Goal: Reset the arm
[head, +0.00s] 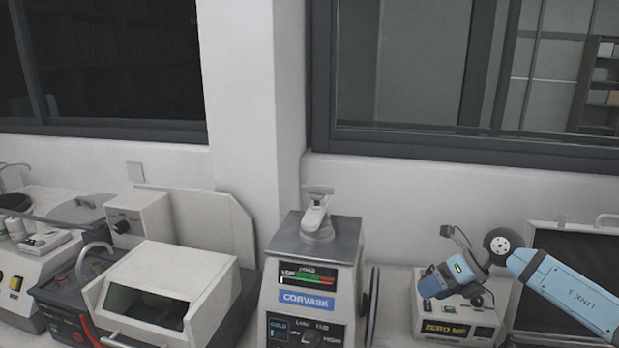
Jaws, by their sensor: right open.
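My right arm comes in from the right edge with a light blue link and a dark round joint. My right gripper (456,237) is at the upper left end of that arm. It is open, small in the picture, and I see nothing between its fingers. It is in front of and above a small white box labelled "ZERO ME" (458,331). The mounting press (314,268) stands in the middle, left of the gripper and apart from it. It has a grey top with a white lever-like fitting (317,216). My left gripper is not in view.
A white machine with a dark window (165,290) stands left of the press. More bench equipment (20,290) crowds the far left. A dark panel or open case (580,265) is behind my right arm. A wall with windows closes off the back; the space above the machines is free.

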